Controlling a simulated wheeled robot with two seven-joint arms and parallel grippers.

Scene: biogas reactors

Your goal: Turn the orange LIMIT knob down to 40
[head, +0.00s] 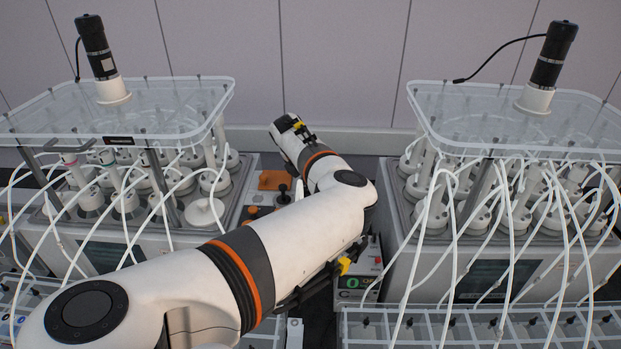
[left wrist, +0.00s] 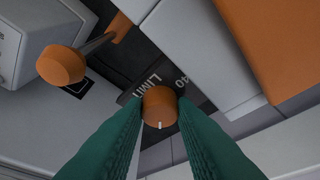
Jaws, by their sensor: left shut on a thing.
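The orange LIMIT knob (left wrist: 160,102) is in the middle of the left wrist view, with a white mark on its lower edge in the picture. My right gripper cannot be made out in either view.
An orange-tipped lever (left wrist: 62,65) sticks out close to the knob. A large orange block (left wrist: 275,45) lies on the other side. In the head view, reactor units with clear lids (head: 120,115) (head: 520,115) and white tubes flank my arm.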

